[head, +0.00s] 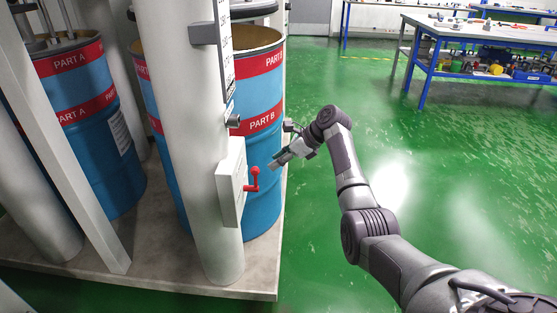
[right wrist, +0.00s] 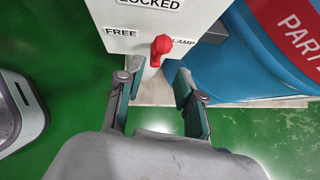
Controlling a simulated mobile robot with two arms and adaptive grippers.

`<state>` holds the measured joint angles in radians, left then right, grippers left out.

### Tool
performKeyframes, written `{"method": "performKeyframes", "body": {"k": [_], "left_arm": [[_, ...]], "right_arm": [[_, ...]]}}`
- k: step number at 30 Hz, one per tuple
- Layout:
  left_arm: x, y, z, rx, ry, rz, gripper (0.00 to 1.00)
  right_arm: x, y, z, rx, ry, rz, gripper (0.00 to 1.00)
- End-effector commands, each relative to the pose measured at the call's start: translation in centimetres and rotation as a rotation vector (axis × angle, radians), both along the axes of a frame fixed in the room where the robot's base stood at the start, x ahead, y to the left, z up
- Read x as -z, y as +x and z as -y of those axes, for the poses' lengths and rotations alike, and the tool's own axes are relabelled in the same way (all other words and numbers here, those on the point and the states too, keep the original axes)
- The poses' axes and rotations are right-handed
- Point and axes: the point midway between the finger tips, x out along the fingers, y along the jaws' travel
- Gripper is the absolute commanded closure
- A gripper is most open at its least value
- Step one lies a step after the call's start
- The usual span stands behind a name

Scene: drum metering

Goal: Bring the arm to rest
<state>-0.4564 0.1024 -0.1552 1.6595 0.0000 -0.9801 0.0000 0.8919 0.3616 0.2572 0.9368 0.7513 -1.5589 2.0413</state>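My right arm reaches in from the lower right of the head view. Its gripper (head: 277,162) is open and empty, just right of a red lever (head: 253,181) on a white box (head: 231,184) fixed to a thick white column (head: 180,120). In the right wrist view the open fingers (right wrist: 157,82) point toward the red lever (right wrist: 160,49), with a gap between them and it. The white panel (right wrist: 150,22) there reads LOCKED, FREE and a partly hidden word ending in LAMP. My left gripper is not in view.
Blue drums labelled PART B (head: 262,150) and PART A (head: 85,130) stand on a pale platform (head: 150,278), close left of the gripper. The green floor (head: 335,75) is open to the right. A blue-framed workbench (head: 480,32) stands at the back right.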

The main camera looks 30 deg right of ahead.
Motion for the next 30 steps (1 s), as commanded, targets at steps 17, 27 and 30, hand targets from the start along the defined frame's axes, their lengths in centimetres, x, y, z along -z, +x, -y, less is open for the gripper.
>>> {"method": "performKeyframes", "body": {"k": [17,27,30], "left_arm": [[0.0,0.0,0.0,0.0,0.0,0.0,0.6],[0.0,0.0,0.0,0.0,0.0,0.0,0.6],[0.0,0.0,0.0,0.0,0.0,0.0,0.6]], "right_arm": [[0.9,-0.3,-0.1,-0.014,-0.021,0.0,0.63],[19.3,-8.8,-2.7,-0.505,-0.552,0.068,0.63],[25.2,-13.6,-4.2,-0.765,-0.729,0.107,0.63]]}}
